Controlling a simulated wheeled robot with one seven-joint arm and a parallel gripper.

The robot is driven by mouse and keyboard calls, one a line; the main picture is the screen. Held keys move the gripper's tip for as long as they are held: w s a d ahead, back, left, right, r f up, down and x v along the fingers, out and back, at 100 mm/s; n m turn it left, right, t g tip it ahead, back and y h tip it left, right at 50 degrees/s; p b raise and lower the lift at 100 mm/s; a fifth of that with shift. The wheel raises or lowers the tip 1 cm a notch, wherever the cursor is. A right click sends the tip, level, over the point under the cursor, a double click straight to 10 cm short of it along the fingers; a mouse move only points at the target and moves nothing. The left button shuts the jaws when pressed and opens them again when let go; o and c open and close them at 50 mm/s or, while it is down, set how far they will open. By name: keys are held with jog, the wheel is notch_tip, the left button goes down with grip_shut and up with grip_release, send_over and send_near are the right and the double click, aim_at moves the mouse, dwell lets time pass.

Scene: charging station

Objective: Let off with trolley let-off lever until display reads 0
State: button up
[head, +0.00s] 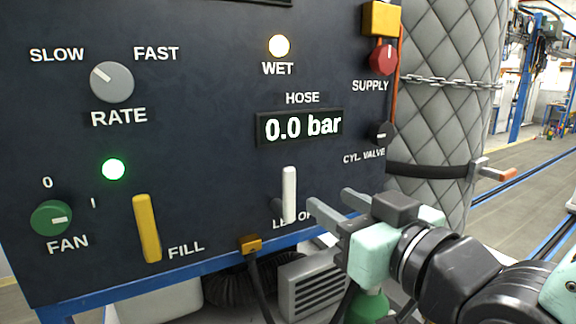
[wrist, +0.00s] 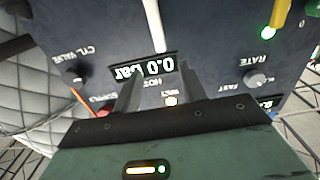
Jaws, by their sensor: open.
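The white let-off lever (head: 289,195) stands upright on the dark panel, its label partly hidden by the lever and my gripper. The hose display (head: 300,127) above it reads 0.0 bar. My gripper (head: 328,198) is open and empty, just right of the lever in the head view. In the wrist view the lever (wrist: 154,25) is beyond the fingertips, in line with the gap between my gripper's fingers (wrist: 157,85), and not between them. The display (wrist: 146,68) appears upside down there, partly hidden by a finger.
The panel also has the yellow fill lever (head: 147,228), green fan knob (head: 51,218), grey rate knob (head: 112,82), red supply knob (head: 383,59) and dark cylinder valve knob (head: 381,133). The green lamp (head: 114,169) and wet lamp (head: 279,46) are lit. A quilted cylinder (head: 448,75) stands at right.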

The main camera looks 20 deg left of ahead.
aim_at(291, 177)
jog(key=p+x, duration=0.5)
jog(key=x, duration=0.9)
jog(key=shift+w+a, duration=0.3)
grip_shut()
